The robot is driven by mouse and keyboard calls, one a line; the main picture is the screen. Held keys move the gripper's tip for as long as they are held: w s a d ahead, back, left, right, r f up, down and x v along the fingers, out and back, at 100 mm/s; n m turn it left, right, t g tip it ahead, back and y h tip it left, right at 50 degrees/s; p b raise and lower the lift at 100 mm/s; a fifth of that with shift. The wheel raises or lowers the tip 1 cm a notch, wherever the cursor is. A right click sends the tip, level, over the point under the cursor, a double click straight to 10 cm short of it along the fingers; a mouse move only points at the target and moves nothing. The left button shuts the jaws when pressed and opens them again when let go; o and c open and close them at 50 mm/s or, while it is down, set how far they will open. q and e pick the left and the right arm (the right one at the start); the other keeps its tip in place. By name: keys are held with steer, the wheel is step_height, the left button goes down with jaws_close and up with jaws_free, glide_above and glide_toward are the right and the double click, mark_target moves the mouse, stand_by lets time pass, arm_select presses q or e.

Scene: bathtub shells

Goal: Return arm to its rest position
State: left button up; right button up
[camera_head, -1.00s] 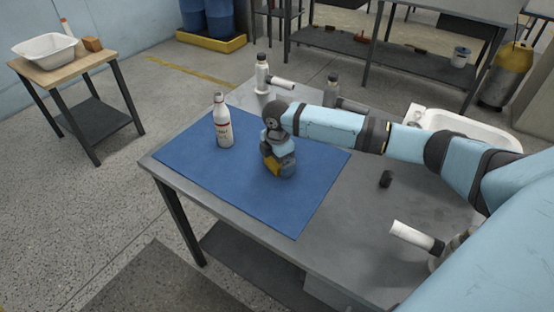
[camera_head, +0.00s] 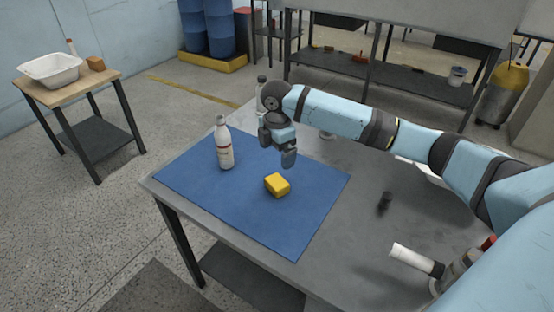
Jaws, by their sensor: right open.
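My right arm reaches in from the right over the grey table. Its right gripper (camera_head: 279,150) hangs open and empty above the blue mat (camera_head: 240,221), up and behind a yellow block (camera_head: 277,185). The yellow block lies on the mat, apart from the gripper. My left gripper is not in view.
On the grey table (camera_head: 350,226), a small black cylinder (camera_head: 385,201) and a white-and-dark cylinder (camera_head: 414,259) lie at the right. A bottle partly shows behind my gripper. My arm hides most of a white basin (camera_head: 424,171). A wooden side table (camera_head: 70,90) stands at the left.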

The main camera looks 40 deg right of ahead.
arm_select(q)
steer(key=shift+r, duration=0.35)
